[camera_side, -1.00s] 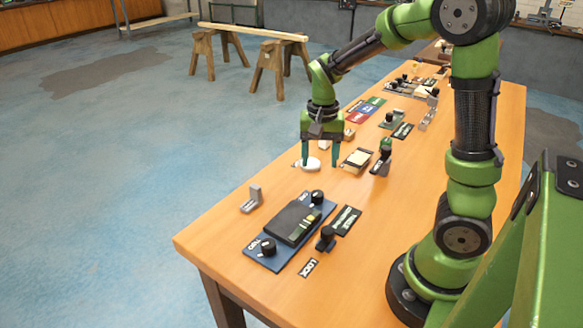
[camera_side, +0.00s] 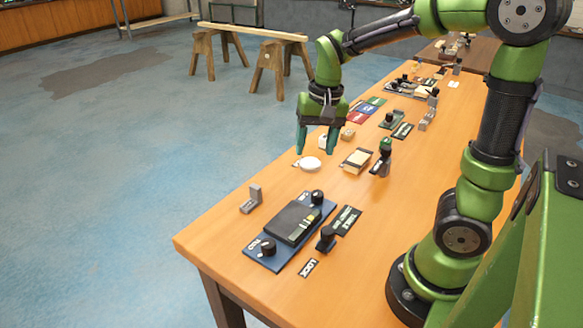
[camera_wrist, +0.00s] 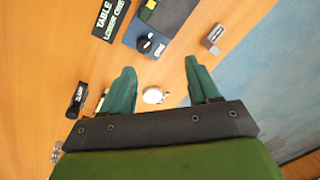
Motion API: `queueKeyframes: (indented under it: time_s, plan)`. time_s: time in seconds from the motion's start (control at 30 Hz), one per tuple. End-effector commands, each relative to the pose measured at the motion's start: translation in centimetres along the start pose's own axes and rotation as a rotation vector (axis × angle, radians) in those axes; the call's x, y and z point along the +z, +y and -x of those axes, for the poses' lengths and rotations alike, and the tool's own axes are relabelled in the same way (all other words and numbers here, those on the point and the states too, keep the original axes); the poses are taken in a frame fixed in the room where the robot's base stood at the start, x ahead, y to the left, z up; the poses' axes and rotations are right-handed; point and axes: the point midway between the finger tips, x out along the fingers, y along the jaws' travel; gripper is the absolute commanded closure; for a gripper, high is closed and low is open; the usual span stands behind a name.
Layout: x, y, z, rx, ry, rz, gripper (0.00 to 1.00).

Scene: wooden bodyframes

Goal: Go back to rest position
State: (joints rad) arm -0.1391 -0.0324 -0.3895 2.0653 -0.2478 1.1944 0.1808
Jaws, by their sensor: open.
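My gripper (camera_side: 318,140) is open and empty, raised above the far left part of the wooden table. Its two teal fingers point down in the side view and are spread wide in the wrist view (camera_wrist: 160,92). A small white round object (camera_side: 310,164) lies on the table below the fingers, apart from them. It also shows between the fingers in the wrist view (camera_wrist: 153,95).
The wooden table (camera_side: 225,236) holds a blue panel with dark knobs (camera_side: 262,262), a grey bracket (camera_side: 251,200), a black lever (camera_side: 326,239), a green-topped switch (camera_side: 384,155) and a cream-topped block (camera_side: 356,160). Open air surrounds my gripper. Sawhorses (camera_side: 270,68) stand on the floor behind.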

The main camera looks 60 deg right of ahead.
Motion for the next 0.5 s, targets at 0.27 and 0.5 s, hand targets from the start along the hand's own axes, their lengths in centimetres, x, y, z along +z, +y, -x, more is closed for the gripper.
queueKeyframes:
  time_s: [0.27,0.5]
  plan:
    - [8.7,-2.2,3.7,-0.284,0.185,0.33,0.4]
    - [12.6,-1.9,5.5,-0.374,0.337,0.441,0.4]
